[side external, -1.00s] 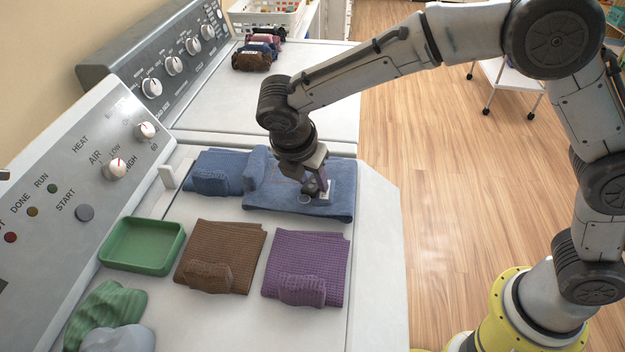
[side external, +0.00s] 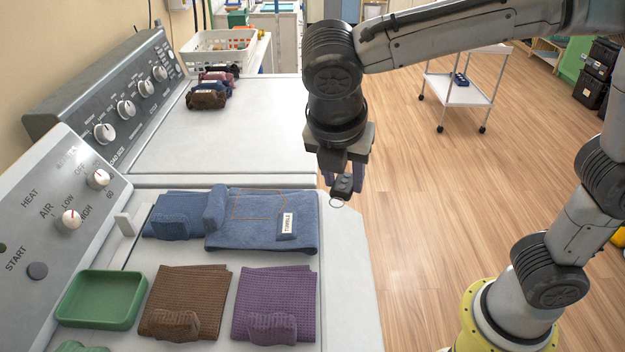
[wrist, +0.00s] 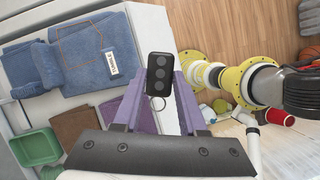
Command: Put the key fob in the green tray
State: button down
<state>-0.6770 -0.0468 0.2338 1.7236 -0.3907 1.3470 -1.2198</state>
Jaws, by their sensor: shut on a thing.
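The key fob (side external: 343,185) is small and black with a metal ring hanging below it. My gripper (side external: 340,178) is shut on it and holds it in the air by the right edge of the white machine top, to the right of the folded jeans. In the wrist view the fob (wrist: 159,72) shows its round buttons, between the purple fingers (wrist: 158,100). The green tray (side external: 101,298) sits empty on the machine top at the lower left, beside the brown cloth. It also shows in the wrist view (wrist: 36,148) at the left edge.
Folded jeans (side external: 262,220) with a label lie behind the brown cloth (side external: 187,300) and purple cloth (side external: 275,300). A control panel (side external: 50,215) rises left of the tray. Another white machine top (side external: 260,125) is behind, mostly clear, with rolled cloths (side external: 207,98) and a white basket (side external: 225,48).

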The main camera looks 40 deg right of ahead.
jog(key=shift+s+d+r, duration=0.15)
jog(key=shift+s, duration=0.2)
jog(key=shift+s+d+r, duration=0.15)
jog(key=shift+s, duration=0.2)
jog(key=shift+w+a+n, duration=0.1)
jog(key=shift+n, duration=0.3)
jog(key=w+a+r+n+t+y, duration=0.25)
jog(key=w+a+n, duration=0.45)
jog(key=a+n, duration=0.35)
jog(key=n+y, duration=0.3)
jog(key=n, duration=0.3)
send_over(104, 301)
jog(key=s+d, duration=0.1)
jog(key=s, duration=0.1)
jog(key=f, duration=1.3)
jog(key=shift+d+f, duration=0.2)
jog(key=shift+f, duration=0.2)
jog(key=shift+w+a+f, duration=0.2)
jog(key=shift+a+f, duration=0.05)
jog(key=shift+f, duration=0.15)
jog(key=shift+w+a+f, duration=0.2)
jog(key=shift+f, duration=1.55)
